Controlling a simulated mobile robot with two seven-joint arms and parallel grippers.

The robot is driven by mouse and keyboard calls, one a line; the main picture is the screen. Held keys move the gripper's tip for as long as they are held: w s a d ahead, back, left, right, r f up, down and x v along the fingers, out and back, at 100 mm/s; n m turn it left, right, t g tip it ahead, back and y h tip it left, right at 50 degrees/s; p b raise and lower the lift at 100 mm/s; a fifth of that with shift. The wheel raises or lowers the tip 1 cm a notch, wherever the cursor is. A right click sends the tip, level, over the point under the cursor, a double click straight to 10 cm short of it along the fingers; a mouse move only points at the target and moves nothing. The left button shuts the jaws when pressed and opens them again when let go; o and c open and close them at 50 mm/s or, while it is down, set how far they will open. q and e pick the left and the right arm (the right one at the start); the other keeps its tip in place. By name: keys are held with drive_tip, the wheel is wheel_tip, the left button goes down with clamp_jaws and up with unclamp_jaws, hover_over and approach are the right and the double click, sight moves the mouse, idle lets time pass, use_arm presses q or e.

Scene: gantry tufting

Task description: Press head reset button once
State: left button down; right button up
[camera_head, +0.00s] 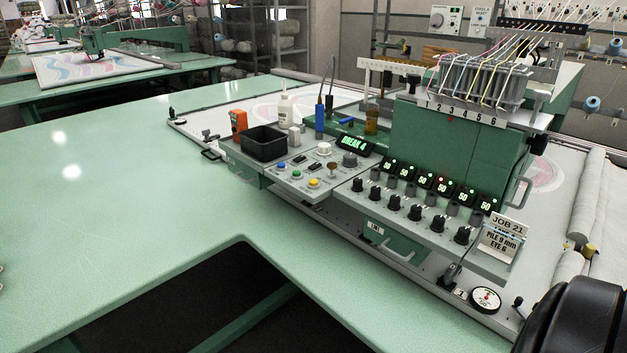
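A white round knob or button (324,148) and a dark knob (350,159) sit behind. A lit display (354,143) reads "BREAK 4". I cannot read which control is labelled head reset. Neither gripper is in view; a black rounded part, likely my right arm, fills the lower right corner.
A black bin (264,143), an orange device (239,124) and a white bottle (285,106) stand by the panel. Several black knobs (415,212) with lit "50" displays line the front. A "JOB 21" card (502,237) stands right. The green table (110,190) is clear at left.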

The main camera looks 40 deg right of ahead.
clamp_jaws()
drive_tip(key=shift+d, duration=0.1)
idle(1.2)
